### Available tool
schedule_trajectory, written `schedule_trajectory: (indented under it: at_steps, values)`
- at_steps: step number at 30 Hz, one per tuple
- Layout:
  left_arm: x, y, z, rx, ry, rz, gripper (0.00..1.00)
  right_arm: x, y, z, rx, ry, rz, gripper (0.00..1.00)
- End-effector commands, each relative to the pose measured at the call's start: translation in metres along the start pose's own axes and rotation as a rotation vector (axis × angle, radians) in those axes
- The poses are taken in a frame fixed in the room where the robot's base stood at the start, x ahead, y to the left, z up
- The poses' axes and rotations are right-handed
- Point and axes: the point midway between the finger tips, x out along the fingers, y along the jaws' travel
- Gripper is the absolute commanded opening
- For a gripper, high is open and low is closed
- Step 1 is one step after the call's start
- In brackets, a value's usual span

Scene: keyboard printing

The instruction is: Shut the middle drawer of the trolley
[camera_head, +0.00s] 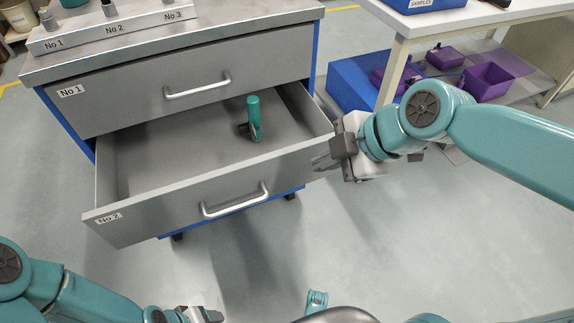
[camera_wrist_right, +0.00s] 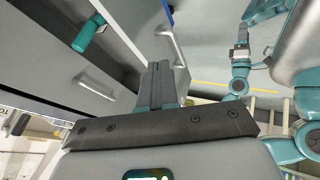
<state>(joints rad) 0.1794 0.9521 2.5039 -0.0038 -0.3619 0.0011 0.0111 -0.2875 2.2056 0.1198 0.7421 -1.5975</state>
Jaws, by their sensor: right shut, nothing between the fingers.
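The grey trolley has its No 2 drawer (camera_head: 150,222) pulled out, with its interior showing and a bar handle (camera_head: 235,203) on its front. In the right wrist view this handle (camera_wrist_right: 172,45) is just beyond my fingertips. The No 1 drawer above (camera_head: 130,98) is shut. My right gripper (camera_head: 322,162) is shut and empty, at the right front corner of the open drawer; I cannot tell whether it touches. It also shows in the right wrist view (camera_wrist_right: 160,75). My left gripper (camera_head: 205,315) is at the bottom edge, partly cut off, its jaws unclear.
A teal tool (camera_head: 254,118) stands inside the open drawer. A white rack (camera_head: 110,30) is on the trolley top. At the right stands a white table (camera_head: 480,18), with a blue box (camera_head: 350,85) and purple bins (camera_head: 488,82) beneath. The floor before the drawer is clear.

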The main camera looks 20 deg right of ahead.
Motion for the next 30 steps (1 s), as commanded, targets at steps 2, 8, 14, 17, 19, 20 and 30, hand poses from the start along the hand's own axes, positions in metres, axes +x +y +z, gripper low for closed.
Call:
schedule_trajectory:
  at_steps: [2, 8, 14, 17, 19, 20, 30]
  values:
    - [0.001, -0.001, 0.000, 0.000, 0.001, 0.000, 0.65, -0.004, 0.001, -0.001, -0.028, 0.004, 0.006, 0.00]
    - [0.009, -0.005, -0.002, -0.005, 0.005, 0.000, 0.65, 0.027, 0.002, 0.001, -0.033, 0.004, -0.001, 0.00]
    - [0.020, -0.011, -0.005, -0.013, 0.013, -0.001, 0.65, 0.072, 0.003, 0.001, -0.031, 0.004, -0.001, 0.00]
    - [0.025, -0.013, -0.007, -0.017, 0.018, -0.002, 0.65, 0.093, 0.002, 0.000, -0.032, 0.004, -0.001, 0.00]
    - [0.026, -0.014, -0.008, -0.019, 0.020, -0.002, 0.65, 0.102, 0.009, -0.001, -0.031, 0.004, 0.003, 0.00]
    - [0.025, -0.014, -0.008, -0.020, 0.020, -0.002, 0.65, 0.103, 0.014, -0.001, -0.030, 0.004, 0.004, 0.00]
    - [0.027, -0.015, -0.009, -0.021, 0.021, -0.002, 0.65, 0.113, 0.037, -0.004, -0.030, 0.003, 0.005, 0.00]
